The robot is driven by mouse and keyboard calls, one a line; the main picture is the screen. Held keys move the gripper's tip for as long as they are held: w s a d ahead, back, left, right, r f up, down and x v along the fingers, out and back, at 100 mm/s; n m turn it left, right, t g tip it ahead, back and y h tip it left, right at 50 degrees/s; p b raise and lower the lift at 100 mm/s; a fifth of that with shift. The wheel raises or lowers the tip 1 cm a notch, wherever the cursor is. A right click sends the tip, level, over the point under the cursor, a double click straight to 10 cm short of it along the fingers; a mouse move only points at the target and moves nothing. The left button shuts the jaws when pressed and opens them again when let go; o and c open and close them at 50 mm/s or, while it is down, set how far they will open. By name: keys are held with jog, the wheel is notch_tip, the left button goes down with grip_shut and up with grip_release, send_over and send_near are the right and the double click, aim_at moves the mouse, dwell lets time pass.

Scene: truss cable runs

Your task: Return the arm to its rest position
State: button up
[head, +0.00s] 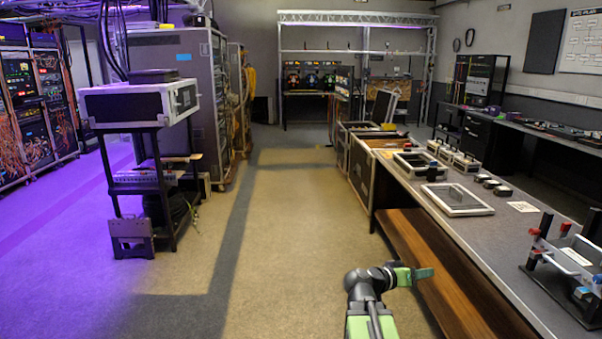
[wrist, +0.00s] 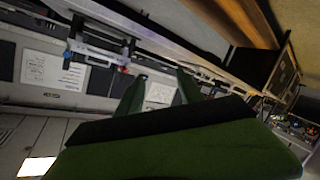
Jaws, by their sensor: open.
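My gripper (head: 424,273) shows at the lower middle right of the head view, at the end of my black and green arm. It points right, toward the long workbench (head: 453,237), and appears near the bench's front side. In the wrist view, my two green fingers (wrist: 157,92) stand apart with nothing between them. My gripper is open and empty. The wrist view is tilted, and the bench shows behind the fingers.
The bench has a wooden lower shelf (head: 452,277), a white-framed panel (head: 457,199) and a truss-like rig (head: 568,265) on top. A black stand with a flight case (head: 140,103) stands at left. The floor aisle (head: 285,210) ahead is clear.

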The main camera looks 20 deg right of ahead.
jog(key=w+a+f+n+y, duration=0.1)
jog(key=w+a+f+y, duration=0.1)
jog(key=a+f, duration=0.35)
jog(key=w+a+f+n+y, duration=0.1)
jog(key=a+f+y, duration=0.1)
jog(key=a, duration=0.6)
jog(key=w+a+f+n+y, duration=0.1)
jog(key=w+a+f+y, duration=0.15)
jog(key=a, duration=0.45)
jog(key=s+a+f+n+g+y, duration=0.1)
jog(key=s+a+f+n+y, duration=0.25)
jog(key=a, duration=0.65)
jog(key=s+a+f+n+g+y, duration=0.1)
jog(key=s+a+f+n+y, duration=0.2)
jog(key=a, duration=0.6)
notch_tip(320, 180, up, 16)
jog(key=y+p, duration=0.1)
jog(key=p, duration=1.6)
jog(key=shift+a+y, duration=0.4)
jog(key=shift+a, duration=0.05)
jog(key=shift+s, duration=0.1)
